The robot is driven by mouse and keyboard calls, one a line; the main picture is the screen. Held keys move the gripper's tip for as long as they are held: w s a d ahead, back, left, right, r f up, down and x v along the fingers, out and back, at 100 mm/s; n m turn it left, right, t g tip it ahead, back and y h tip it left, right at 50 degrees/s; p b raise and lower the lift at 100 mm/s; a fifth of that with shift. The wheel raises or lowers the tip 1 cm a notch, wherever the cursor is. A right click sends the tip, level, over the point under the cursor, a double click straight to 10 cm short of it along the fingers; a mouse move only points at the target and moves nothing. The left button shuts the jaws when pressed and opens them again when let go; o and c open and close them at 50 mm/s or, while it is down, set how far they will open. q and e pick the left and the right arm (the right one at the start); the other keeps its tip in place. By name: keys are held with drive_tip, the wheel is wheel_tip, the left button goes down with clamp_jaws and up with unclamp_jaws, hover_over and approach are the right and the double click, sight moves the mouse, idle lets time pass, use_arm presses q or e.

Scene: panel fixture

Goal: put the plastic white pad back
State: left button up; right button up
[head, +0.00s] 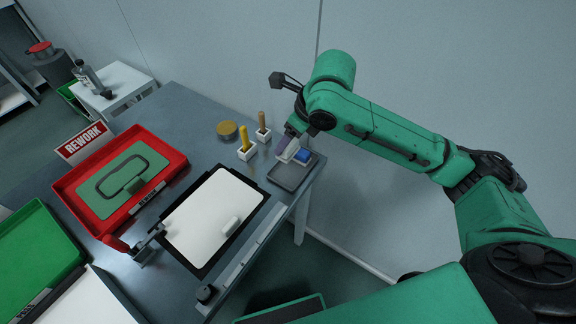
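A small white pad (289,152) is at the grey tray (291,176) on the table's right side, beside a blue block (303,156). My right gripper (286,143) reaches down from the right, with its fingertips right at the white pad. The fingers are small and partly hidden, so I cannot tell whether they are closed on the pad or whether the pad touches the tray. A white panel (197,215) lies in a black frame at the table's middle, with a small white block (231,223) on it. My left gripper is not in view.
Yellow-handled (244,141) and brown-handled (262,127) tools stand in white holders near the tray, beside a round tan tin (227,130). A red tray (70,188) with a green panel and a REWORK sign (83,142) is left. A green tray (35,255) is at lower left.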

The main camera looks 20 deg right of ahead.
wheel_tip(320, 180, down, 11)
drive_tip(key=shift+w, duration=0.15)
drive_tip(key=o, duration=1.3)
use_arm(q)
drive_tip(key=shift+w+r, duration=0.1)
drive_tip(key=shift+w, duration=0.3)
use_arm(e)
drive_tip(key=v, duration=1.2)
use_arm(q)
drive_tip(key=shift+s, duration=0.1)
use_arm(e)
drive_tip(key=shift+w, duration=0.1)
